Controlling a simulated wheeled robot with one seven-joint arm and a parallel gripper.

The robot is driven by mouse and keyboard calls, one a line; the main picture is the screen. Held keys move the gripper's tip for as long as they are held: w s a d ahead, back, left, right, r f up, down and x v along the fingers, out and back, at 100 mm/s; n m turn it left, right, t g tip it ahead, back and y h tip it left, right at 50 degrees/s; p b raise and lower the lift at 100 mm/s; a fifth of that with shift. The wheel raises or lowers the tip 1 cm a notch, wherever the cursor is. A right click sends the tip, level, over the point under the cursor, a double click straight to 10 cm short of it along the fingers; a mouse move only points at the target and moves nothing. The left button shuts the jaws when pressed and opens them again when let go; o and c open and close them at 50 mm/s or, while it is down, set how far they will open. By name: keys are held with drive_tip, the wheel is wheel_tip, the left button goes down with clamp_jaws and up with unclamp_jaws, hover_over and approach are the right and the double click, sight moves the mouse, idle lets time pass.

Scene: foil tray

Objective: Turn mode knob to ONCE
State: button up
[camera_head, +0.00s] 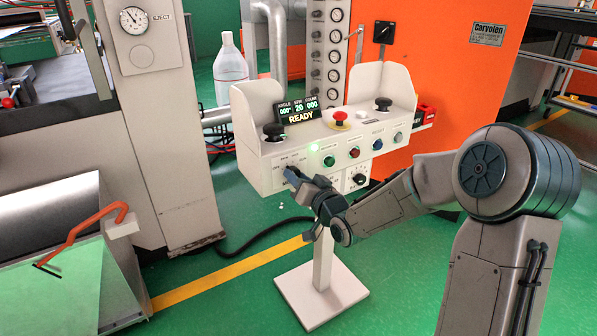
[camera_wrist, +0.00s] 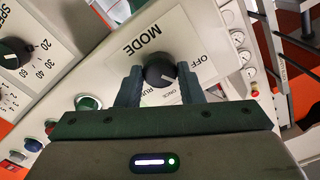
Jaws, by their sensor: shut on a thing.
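The black mode knob (camera_wrist: 160,72) sits on a white plate marked MODE on the front of the control box (camera_head: 262,165). My gripper (camera_wrist: 158,88) is shut on the knob, one finger on each side. In the head view my gripper (camera_head: 296,180) reaches the box's lower left front and hides the knob.
The box's display (camera_head: 300,113) reads READY. A red emergency button (camera_head: 340,118) sits on top. A speed dial (camera_wrist: 14,52) lies near the gripper.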

drive_tip(key=shift+m+p, duration=3.1)
drive_tip(key=shift+m, duration=1.8)
drive_tip(key=o, duration=1)
drive_tip(key=shift+d, duration=0.1)
drive_tip(key=p+v, duration=0.1)
drive_tip(key=v, duration=1.2)
drive_tip(key=shift+s+d+p, duration=0.25)
drive_tip(key=shift+s+p, duration=0.1)
drive_tip(key=shift+p, duration=0.05)
